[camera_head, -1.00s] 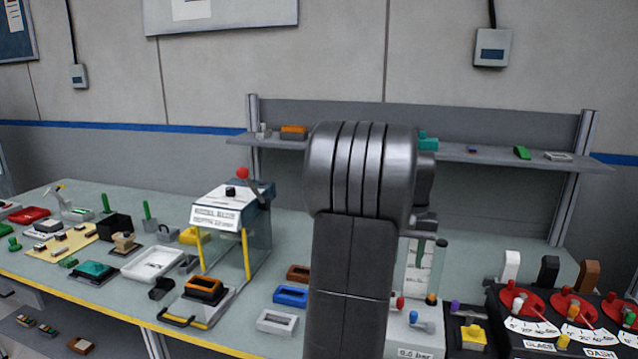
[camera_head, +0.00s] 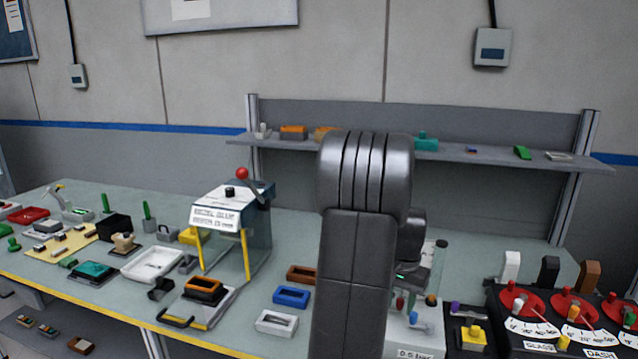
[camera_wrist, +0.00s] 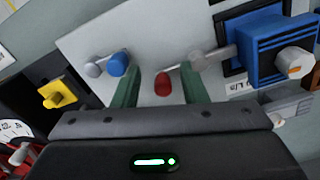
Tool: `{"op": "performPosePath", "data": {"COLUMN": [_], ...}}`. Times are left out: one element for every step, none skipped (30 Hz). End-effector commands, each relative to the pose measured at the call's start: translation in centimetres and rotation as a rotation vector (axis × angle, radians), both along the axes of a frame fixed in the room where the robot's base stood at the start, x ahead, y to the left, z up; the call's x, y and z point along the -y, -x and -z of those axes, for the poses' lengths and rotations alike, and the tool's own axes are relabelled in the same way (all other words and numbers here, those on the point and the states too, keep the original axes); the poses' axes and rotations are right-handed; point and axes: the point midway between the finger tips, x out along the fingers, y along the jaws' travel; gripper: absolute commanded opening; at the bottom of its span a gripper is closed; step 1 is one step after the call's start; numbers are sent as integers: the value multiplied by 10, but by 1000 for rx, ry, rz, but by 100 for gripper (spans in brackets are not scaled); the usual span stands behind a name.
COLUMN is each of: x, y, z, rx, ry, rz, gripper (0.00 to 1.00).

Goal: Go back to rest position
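My gripper (camera_wrist: 161,78) shows in the wrist view with its two green fingers apart and nothing clamped between them. A red-tipped lever (camera_wrist: 163,85) on a light panel (camera_wrist: 150,32) appears between the fingers; I cannot tell the depth gap. A blue knob (camera_wrist: 118,64) is just left of the fingers. In the head view my arm stands in front of the panel unit (camera_head: 412,340), whose display seems to read 0.5 bar. There my wrist is low over the unit, and the fingertips are mostly hidden.
A dial box (camera_head: 560,325) with red dials and levers stands at the right. A clear-sided press (camera_head: 230,225) with a red-knobbed handle stands left. Trays (camera_head: 290,296) lie beside my arm. A shelf (camera_head: 480,155) runs behind.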

Motion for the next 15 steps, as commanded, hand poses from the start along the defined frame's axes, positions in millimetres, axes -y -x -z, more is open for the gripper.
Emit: {"op": "performPosePath", "data": {"x": [-1, -2, -3, -4, -4, -5, -6, -7, -8, -9, -10, -11, -12, -13, -14], "y": [2, 3, 4, 4, 5, 6, 7, 8, 9, 9, 10, 11, 12, 12, 13], "z": [0, 1, 1, 1, 1, 1, 0, 0, 0, 0, 0, 0, 0, 0, 1], "rx": [0, 0, 0, 0, 0, 0, 0, 0, 0, 0, 0, 0, 0, 0, 0], "ry": [0, 0, 0, 0, 0, 0, 0, 0, 0, 0, 0, 0, 0, 0, 0], "rz": [35, 59, 91, 115, 139, 171, 195, 218, 249, 273, 296, 327, 351, 375, 406], "gripper": [39, 39, 39, 39, 39, 39, 39, 39, 39, 39, 39, 39, 39, 39, 39]}}
